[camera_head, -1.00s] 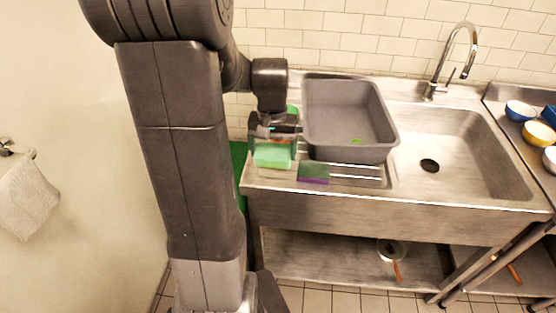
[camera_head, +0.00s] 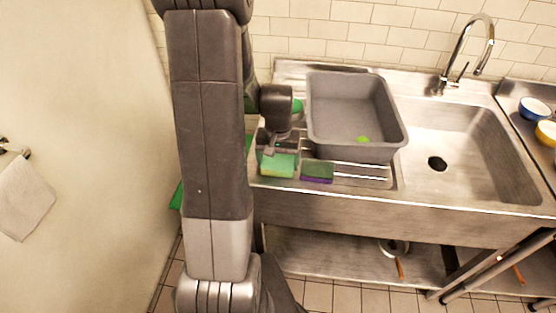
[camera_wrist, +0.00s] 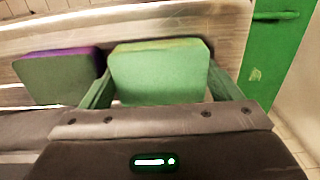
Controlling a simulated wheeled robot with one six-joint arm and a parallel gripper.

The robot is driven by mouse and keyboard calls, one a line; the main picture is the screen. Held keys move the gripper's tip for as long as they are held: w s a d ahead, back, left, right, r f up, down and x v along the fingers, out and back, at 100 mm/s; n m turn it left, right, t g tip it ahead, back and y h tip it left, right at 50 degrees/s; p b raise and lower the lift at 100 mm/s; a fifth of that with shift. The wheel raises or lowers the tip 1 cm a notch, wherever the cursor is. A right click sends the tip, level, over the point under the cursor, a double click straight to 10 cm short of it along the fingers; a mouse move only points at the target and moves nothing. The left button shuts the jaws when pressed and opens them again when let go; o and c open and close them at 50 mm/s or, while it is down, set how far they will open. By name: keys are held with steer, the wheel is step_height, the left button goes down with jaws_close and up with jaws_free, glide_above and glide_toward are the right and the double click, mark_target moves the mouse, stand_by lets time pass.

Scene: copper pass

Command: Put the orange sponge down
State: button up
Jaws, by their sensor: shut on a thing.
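My gripper (camera_head: 278,150) is over the left end of the sink's drainboard, shut on a sponge with a green top and a yellowish edge (camera_head: 278,168). In the wrist view this sponge (camera_wrist: 158,72) sits between the two green fingers. I see no orange on it. It is low, at or just above the drainboard (camera_head: 358,172); I cannot tell if it touches. A purple sponge with a dark green top (camera_head: 317,173) lies just to its right in the head view, and to its left in the wrist view (camera_wrist: 58,75).
The sink basin (camera_head: 470,150) is further right, with a tap (camera_head: 464,50). Bowls (camera_head: 535,107) stand at the far right. A green panel (camera_wrist: 275,50) is beside the counter.

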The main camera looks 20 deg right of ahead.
mark_target(278, 162)
steer(key=shift+f, duration=0.2)
steer(key=shift+f, duration=0.25)
steer(key=o, duration=0.8)
steer(key=shift+r, duration=0.1)
step_height(278, 162, up, 12)
steer(key=shift+r+b, duration=0.15)
steer(key=shift+b, duration=0.15)
